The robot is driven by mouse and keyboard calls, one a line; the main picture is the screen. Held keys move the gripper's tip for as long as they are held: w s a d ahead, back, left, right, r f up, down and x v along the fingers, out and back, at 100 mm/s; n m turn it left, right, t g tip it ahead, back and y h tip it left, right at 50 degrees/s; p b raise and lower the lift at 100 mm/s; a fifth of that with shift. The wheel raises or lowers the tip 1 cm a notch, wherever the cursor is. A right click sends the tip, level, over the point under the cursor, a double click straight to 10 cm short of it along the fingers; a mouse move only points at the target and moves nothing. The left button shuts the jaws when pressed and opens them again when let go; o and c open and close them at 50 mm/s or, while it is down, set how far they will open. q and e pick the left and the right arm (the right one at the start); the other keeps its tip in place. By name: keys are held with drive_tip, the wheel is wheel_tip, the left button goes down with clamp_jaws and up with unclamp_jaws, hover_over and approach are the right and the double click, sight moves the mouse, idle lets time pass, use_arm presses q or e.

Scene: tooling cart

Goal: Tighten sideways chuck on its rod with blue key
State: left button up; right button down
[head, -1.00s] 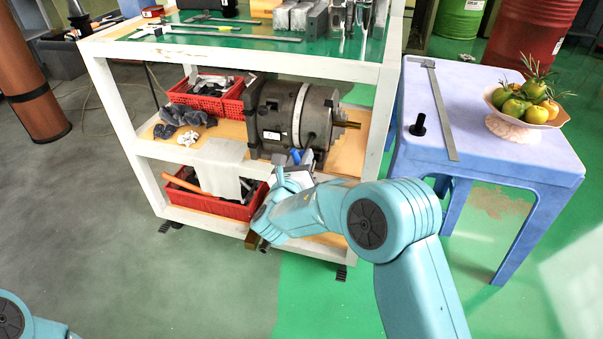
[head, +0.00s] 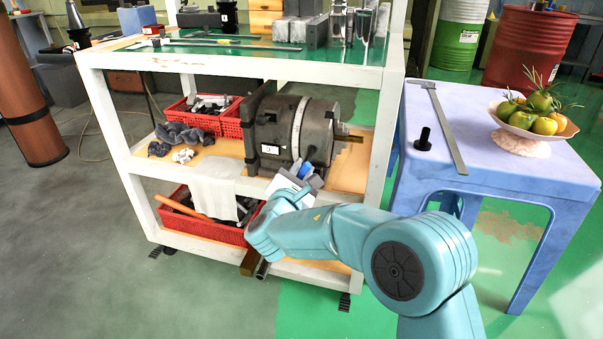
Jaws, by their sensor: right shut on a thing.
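The chuck (head: 272,131) is a dark grey drum with a pale band, lying sideways on the cart's middle shelf. A brass-coloured rod (head: 349,138) sticks out of its right side. My right gripper (head: 306,180) is just below the front right of the chuck, shut on the blue key (head: 304,171). Only a small blue part of the key shows; the gripper hides the rest. I cannot tell whether the key's tip touches the chuck. My left gripper is out of view.
The white cart frame (head: 385,130) has a post right of the chuck. Red baskets (head: 231,123) and dark cloths stand left of it. A pale cloth (head: 214,183) hangs from the shelf. A blue table (head: 480,180) with a fruit bowl (head: 528,140) stands at the right.

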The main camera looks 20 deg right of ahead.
idle(0.4)
drive_tip(key=shift+v, duration=1.25)
drive_tip(key=shift+r+p, duration=0.15)
drive_tip(key=shift+p, duration=0.2)
drive_tip(key=n+p, duration=0.4)
drive_tip(key=n, duration=0.1)
drive_tip(key=r+n+p, duration=0.1)
drive_tip(key=n+p, duration=0.1)
drive_tip(key=p, duration=0.1)
drive_tip(key=shift+n, duration=0.4)
drive_tip(key=n+p, duration=0.1)
drive_tip(key=n, duration=0.1)
drive_tip(key=n+p, duration=0.2)
drive_tip(key=n, duration=0.1)
drive_tip(key=n+p, duration=0.2)
drive_tip(key=n, duration=0.1)
drive_tip(key=shift+f, duration=0.3)
drive_tip(key=shift+f+n+p, duration=0.3)
drive_tip(key=shift+n+p, duration=0.3)
drive_tip(key=shift+n, duration=0.6)
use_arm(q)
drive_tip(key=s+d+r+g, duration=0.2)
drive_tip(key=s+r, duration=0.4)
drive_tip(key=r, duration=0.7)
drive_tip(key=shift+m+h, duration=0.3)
